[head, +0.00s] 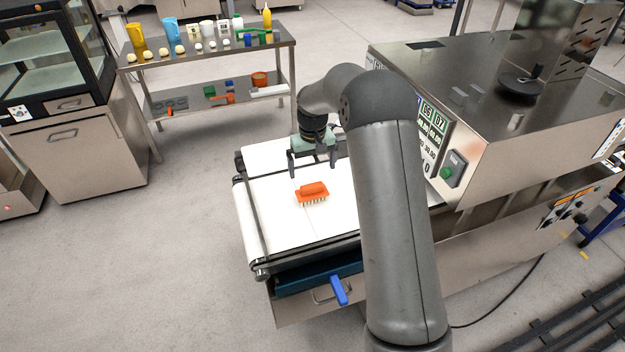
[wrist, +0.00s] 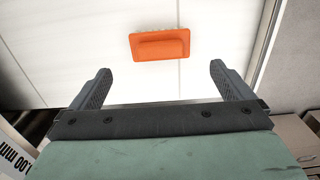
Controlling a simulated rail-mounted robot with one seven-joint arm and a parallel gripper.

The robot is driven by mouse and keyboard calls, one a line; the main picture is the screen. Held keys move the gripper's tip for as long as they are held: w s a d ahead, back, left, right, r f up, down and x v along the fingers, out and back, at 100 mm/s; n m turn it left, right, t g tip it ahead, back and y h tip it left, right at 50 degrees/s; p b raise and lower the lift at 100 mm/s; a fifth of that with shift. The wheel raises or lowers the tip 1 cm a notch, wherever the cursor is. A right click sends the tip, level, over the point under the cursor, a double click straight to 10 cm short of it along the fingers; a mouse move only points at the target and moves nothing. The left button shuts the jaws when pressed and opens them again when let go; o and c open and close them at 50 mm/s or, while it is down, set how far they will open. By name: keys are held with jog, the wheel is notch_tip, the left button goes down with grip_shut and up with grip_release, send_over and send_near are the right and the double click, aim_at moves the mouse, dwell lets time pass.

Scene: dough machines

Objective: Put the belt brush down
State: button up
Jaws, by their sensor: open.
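The belt brush (head: 312,192) is orange with pale bristles and lies bristles down on the white belt (head: 281,217) of the dough machine. My gripper (head: 313,172) is above the belt, just behind the brush in the head view. In the wrist view the brush (wrist: 160,44) lies beyond the fingertips, centred between them and apart from both. The two fingers of my gripper (wrist: 160,75) are spread wide with nothing between them.
The machine's steel housing (head: 450,75) with a control panel stands right of the belt. A steel shelf table (head: 205,66) with dough balls and bottles stands behind. Bare belt surrounds the brush.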

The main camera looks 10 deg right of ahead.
jog(key=shift+r, duration=0.45)
jog(key=s+r, duration=1.1)
jog(key=s, duration=0.5)
jog(key=s+m, duration=0.1)
jog(key=s, duration=2.1)
jog(key=shift+s+f+t, duration=0.35)
jog(key=shift+f+t, duration=0.05)
jog(key=shift+a, duration=0.1)
jog(key=c, duration=0.6)
jog(key=shift+c, duration=0.2)
